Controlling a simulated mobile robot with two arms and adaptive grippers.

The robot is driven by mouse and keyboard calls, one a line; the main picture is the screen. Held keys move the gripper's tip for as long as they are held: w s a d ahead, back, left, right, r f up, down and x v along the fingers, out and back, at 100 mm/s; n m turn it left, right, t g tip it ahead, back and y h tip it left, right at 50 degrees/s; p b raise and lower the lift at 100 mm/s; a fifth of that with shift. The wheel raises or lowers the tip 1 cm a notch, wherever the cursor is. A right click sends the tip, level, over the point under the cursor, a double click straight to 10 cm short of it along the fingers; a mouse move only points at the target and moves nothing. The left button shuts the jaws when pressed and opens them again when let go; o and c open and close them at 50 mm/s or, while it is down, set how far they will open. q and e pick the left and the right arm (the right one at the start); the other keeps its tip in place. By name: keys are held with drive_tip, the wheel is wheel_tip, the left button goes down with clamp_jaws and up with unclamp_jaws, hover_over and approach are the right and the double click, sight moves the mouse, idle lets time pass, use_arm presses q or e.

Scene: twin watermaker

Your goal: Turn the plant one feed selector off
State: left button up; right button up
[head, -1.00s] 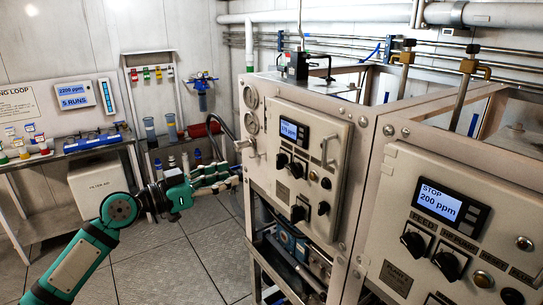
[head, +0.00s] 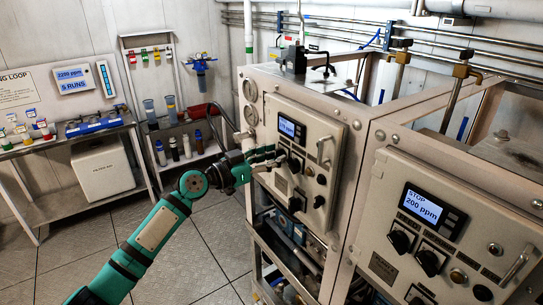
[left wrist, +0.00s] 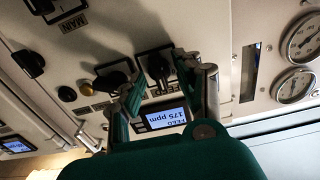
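The plant one panel (head: 335,150) is the left of two pale panels, with a small blue display (head: 290,128). In the left wrist view the display (left wrist: 165,118) is upside down and reads FEED 175 ppm. Two black knobs sit beside it. The knob nearer the gauges, apparently the feed selector (left wrist: 157,68), lies between the fingertips of my left gripper (left wrist: 158,72). The second knob (left wrist: 110,80) is partly behind one finger. In the head view my left gripper (head: 274,158) is at the panel and partly hides the knobs. Its fingers are apart; contact is unclear. My right gripper is out of view.
A second panel (head: 450,225) at the right has a display reading STOP 200 ppm and its own knobs. A grab handle (head: 322,146) and lower knob (head: 296,203) are near my gripper. Gauges (left wrist: 300,40) sit beside the panel. The floor at left is clear.

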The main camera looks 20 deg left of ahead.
use_arm(q)
drive_tip(key=shift+c, duration=0.4)
clamp_jaws()
drive_tip(key=shift+n, duration=0.4)
drive_tip(key=n, duration=1.1)
idle(0.4)
